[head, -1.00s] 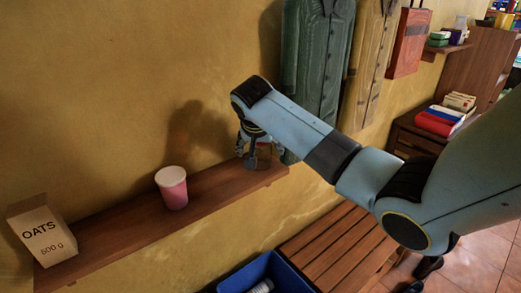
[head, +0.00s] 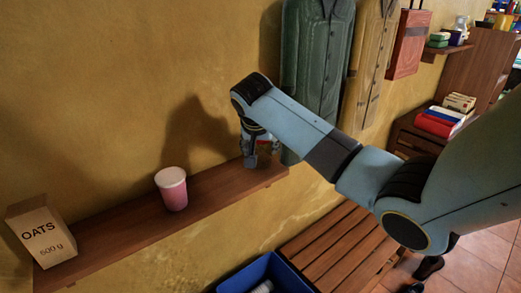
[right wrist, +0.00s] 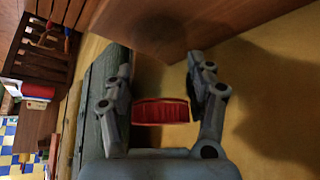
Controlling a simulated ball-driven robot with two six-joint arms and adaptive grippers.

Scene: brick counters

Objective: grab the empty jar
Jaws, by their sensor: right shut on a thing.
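The jar (head: 264,158) is clear glass and stands near the right end of the wooden wall shelf. It is mostly hidden behind my right gripper (head: 260,160) in the head view. In the right wrist view the jar's red lid (right wrist: 160,111) shows between the two fingers of my right gripper (right wrist: 158,72). The fingers are on both sides of the jar, shut on it. I cannot tell whether the jar is lifted off the shelf. My left gripper is not in view.
A pink cup with a white top (head: 172,190) and an oats box (head: 43,232) stand on the wooden shelf (head: 115,232) to the left. A green coat (head: 315,80) hangs just right. A slatted bench (head: 330,250) and blue crate (head: 245,275) are below.

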